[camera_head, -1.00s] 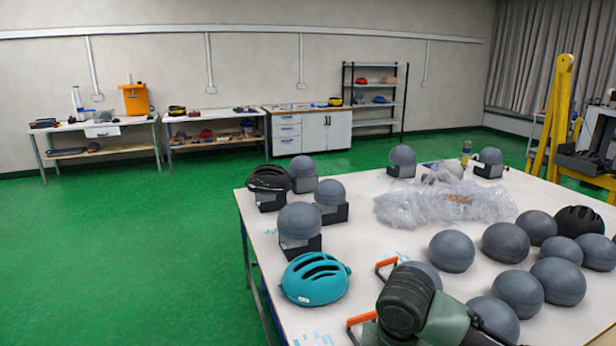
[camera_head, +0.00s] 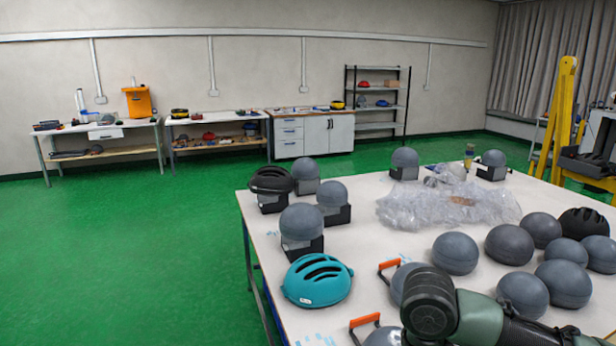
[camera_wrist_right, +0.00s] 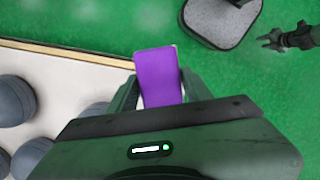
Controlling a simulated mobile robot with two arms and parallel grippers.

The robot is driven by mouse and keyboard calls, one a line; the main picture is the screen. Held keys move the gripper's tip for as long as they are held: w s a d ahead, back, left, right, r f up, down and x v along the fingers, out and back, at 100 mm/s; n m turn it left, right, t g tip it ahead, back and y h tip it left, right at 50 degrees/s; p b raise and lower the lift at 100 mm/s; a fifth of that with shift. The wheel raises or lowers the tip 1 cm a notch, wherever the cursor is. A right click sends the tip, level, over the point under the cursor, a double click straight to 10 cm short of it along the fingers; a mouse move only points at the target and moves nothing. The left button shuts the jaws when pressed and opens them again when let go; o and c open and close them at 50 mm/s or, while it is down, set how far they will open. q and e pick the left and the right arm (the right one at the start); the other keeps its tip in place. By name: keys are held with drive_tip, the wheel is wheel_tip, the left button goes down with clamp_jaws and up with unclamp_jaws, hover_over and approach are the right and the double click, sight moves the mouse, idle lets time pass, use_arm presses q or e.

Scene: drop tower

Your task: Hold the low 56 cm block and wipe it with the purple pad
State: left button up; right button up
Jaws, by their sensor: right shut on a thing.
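My right gripper (camera_wrist_right: 158,88) is shut on the purple pad (camera_wrist_right: 158,72), which sticks out flat beyond the fingers, over the green floor just off the table edge. My left gripper (camera_wrist_right: 264,40) shows small at the upper right of the right wrist view; its fingers look apart and empty. In the head view neither gripper shows, only my right arm. Grey headform blocks stand on the table, some on black stands, such as one at the left (camera_head: 301,222), others low on the tabletop, such as one at the right (camera_head: 455,253). No size label is readable, so I cannot tell which is the 56 cm one.
The white table (camera_head: 375,250) also holds a teal helmet (camera_head: 317,281), a black helmet (camera_head: 271,180), crumpled clear plastic (camera_head: 450,205) and orange-handled tools (camera_head: 388,264). A yellow frame (camera_head: 555,115) stands at the right. The green floor at the left is clear.

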drive_tip(key=m, duration=0.2)
drive_tip(key=s+m, duration=0.1)
drive_tip(key=m, duration=0.1)
drive_tip(key=s+d+m, duration=0.1)
drive_tip(key=shift+s+r+m+y, duration=0.1)
drive_tip(key=shift+s+m+y, duration=0.15)
drive_tip(key=shift+m+y, duration=0.15)
drive_tip(key=shift+s+d+r+m, duration=0.1)
drive_tip(key=shift+s+m, duration=0.35)
drive_tip(key=shift+m, duration=0.65)
